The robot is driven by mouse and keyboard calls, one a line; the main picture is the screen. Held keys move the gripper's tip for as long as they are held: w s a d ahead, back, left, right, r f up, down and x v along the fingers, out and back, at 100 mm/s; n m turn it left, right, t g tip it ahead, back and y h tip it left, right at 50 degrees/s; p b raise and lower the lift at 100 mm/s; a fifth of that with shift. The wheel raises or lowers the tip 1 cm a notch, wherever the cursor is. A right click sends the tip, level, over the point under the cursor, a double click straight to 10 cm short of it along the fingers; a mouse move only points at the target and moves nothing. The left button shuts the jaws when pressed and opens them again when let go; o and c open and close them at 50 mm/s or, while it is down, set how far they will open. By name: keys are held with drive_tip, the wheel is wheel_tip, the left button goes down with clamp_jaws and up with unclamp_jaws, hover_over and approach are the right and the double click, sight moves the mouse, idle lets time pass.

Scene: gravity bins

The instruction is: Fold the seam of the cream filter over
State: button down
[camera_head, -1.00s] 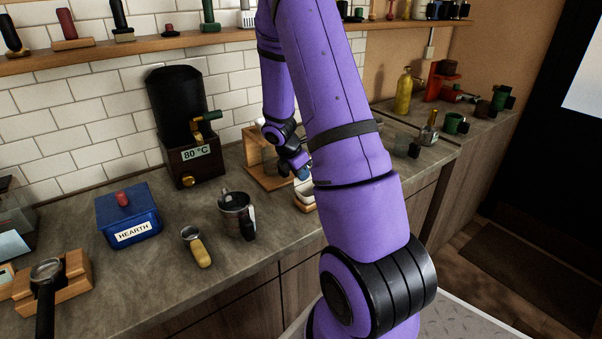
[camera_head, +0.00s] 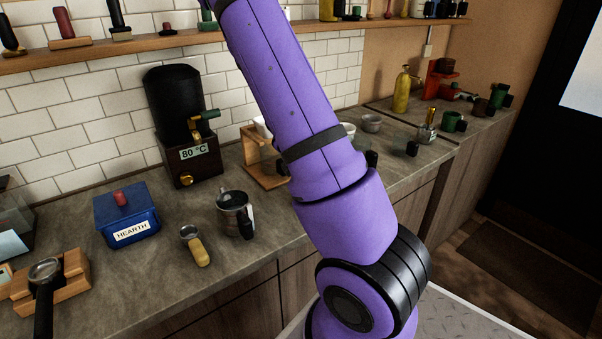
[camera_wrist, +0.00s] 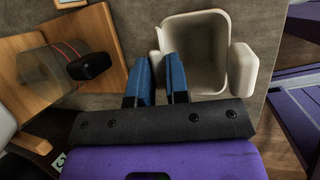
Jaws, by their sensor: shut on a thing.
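In the wrist view, an open, box-like cream piece (camera_wrist: 205,18) with rounded corners and tabs at its sides stands on the counter. I take it to be the cream filter, though I cannot make out a seam. My gripper (camera_wrist: 158,62) has its two blue fingers at the left side of this piece, one on each side of its left tab, shut on it. The fingers partly hide the tab and near left edge. In the head view, my purple arm hides the cream piece and my gripper.
A wooden stand (camera_wrist: 98,40) and a clear vessel with a black part (camera_wrist: 90,65) are close on the left in the wrist view. In the head view, a steel pitcher (camera_head: 233,212), a scoop (camera_head: 195,246), a blue box (camera_head: 127,222) and a hot-water dispenser (camera_head: 185,125) stand to the left.

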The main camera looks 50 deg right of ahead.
drive_tip(key=shift+s+a+f+t, duration=0.15)
drive_tip(key=shift+s+a+t, duration=0.15)
drive_tip(key=shift+t, duration=0.3)
drive_tip(key=shift+d+r+t, duration=0.15)
drive_tip(key=shift+r+t, duration=0.15)
drive_tip(key=c, duration=1.1)
unclamp_jaws()
drive_tip(key=shift+w, duration=0.1)
drive_tip(key=shift+v, duration=5.4)
drive_tip(key=shift+f, duration=0.1)
